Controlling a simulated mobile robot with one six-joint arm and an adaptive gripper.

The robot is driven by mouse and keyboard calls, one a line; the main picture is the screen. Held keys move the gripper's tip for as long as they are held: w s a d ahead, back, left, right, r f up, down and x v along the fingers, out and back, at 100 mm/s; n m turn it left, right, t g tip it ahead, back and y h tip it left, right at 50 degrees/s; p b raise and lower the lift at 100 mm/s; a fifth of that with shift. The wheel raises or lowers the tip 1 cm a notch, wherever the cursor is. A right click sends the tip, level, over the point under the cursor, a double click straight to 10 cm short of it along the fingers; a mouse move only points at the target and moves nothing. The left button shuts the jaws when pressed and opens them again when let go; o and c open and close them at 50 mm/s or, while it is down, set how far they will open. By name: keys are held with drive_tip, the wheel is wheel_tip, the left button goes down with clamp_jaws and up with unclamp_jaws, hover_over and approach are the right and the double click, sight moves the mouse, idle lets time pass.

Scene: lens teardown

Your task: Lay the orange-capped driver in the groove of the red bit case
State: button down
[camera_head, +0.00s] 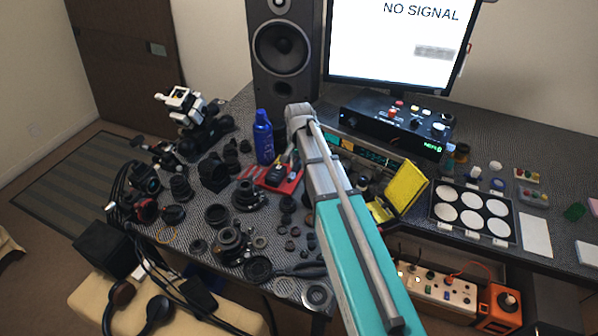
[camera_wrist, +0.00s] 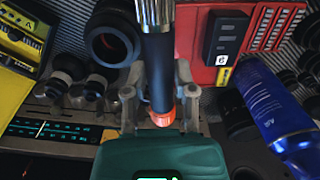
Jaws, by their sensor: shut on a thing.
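My gripper (camera_wrist: 160,108) is shut on the orange-capped driver (camera_wrist: 158,75). In the wrist view the driver's dark shaft runs up the middle between the two fingers. Its orange cap (camera_wrist: 163,118) is at the lower end by the fingers, and a silver ribbed part is at the top edge. The red bit case (camera_wrist: 205,72) is to the right of the driver, with a black block and rows of dark bits. The case (camera_head: 290,186) also shows in the head view, below my arm's end. The groove is not clearly seen, and my arm hides much of the gripper there.
A blue spray can (camera_head: 263,138) stands beside the case; it also shows at the right of the wrist view (camera_wrist: 275,108). Dark lens parts (camera_head: 245,195) crowd the table in front. A yellow open case (camera_head: 405,188) and a white-disc tray (camera_head: 433,208) are to the right.

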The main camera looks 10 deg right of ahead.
drive_tip(key=w+f+b, duration=0.1)
drive_tip(key=w+f, duration=0.1)
drive_tip(key=w+f+b, duration=0.3)
drive_tip(key=w+b, duration=0.1)
drive_tip(key=w, duration=0.1)
drive_tip(key=shift+d+f, duration=0.35)
drive_tip(key=shift+f, duration=0.05)
drive_tip(key=shift+w+f+b, duration=0.5)
drive_tip(key=shift+b, duration=0.1)
drive_tip(key=shift+w+d+f+b, duration=0.1)
drive_tip(key=shift+w+f+b, duration=0.45)
drive_tip(key=shift+f+b, duration=0.2)
drive_tip(key=shift+s+f+b, duration=0.15)
drive_tip(key=shift+f+b, duration=1.1)
drive_tip(key=shift+f+b, duration=0.35)
drive_tip(key=c, duration=0.7)
unclamp_jaws()
drive_tip(key=shift+r, duration=0.1)
drive_tip(key=shift+r, duration=0.1)
